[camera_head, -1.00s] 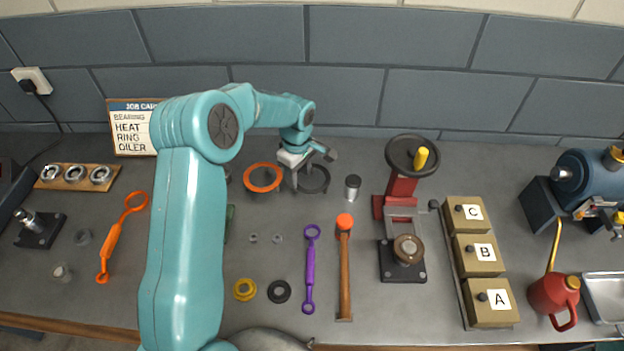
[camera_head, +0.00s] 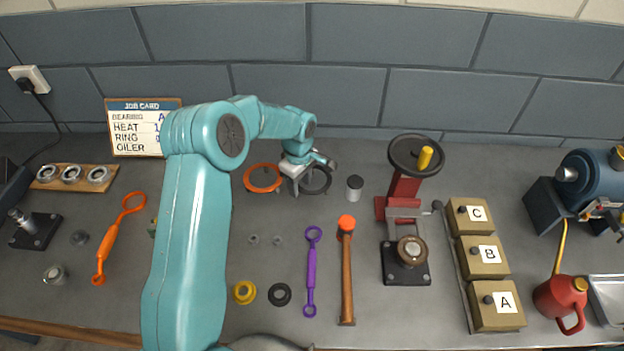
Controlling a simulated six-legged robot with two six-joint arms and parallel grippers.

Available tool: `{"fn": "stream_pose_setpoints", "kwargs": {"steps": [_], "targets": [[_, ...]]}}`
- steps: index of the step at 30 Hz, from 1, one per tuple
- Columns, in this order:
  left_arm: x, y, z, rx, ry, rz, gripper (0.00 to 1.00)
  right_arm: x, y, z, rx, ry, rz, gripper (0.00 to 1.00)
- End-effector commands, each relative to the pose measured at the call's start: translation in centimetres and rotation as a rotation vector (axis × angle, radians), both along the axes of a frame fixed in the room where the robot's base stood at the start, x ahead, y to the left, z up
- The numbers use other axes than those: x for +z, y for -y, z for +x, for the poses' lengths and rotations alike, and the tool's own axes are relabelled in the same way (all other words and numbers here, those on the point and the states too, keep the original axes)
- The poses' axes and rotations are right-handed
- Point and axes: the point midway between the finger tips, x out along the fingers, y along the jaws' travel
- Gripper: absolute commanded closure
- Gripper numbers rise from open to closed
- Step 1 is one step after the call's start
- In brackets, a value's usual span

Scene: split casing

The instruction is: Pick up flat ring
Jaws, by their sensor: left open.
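A dark grey flat ring (camera_head: 327,186) lies on the bench toward the back, right of a flat orange ring (camera_head: 262,190). I cannot tell from the frames which one the task means. My left gripper (camera_head: 311,178) is open, with its fingers over the dark ring; one finger reaches down at the ring's left side and the other is at its far right. The gripper hides part of the dark ring, and I cannot tell whether it touches. Nothing is between the fingers that I can see as held. My right gripper does not show.
A small metal cylinder (camera_head: 354,188) stands just right of the dark ring. A red press with a handwheel (camera_head: 415,154) is farther right. A hammer (camera_head: 346,275) and a purple wrench (camera_head: 312,270) lie in front. A job card (camera_head: 138,127) stands behind my arm.

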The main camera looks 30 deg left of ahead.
Motion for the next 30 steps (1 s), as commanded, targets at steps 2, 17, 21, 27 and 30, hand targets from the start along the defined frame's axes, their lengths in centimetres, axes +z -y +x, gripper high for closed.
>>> {"fn": "stream_pose_setpoints", "kwargs": {"steps": [2,17,21,27,30], "targets": [[-0.13,0.00,0.00,0.000,0.000,0.000,0.53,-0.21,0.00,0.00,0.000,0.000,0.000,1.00],[-0.21,0.00,0.00,0.000,0.000,0.000,0.62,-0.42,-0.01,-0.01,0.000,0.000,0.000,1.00],[-0.21,0.01,-0.02,0.000,-0.001,0.000,1.00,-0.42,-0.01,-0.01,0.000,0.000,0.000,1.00],[-0.26,0.03,-0.07,0.000,-0.003,-0.001,1.00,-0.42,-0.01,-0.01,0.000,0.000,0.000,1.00],[-0.28,0.03,-0.12,0.000,-0.005,-0.002,1.00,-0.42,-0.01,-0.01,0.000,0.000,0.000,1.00]]}}
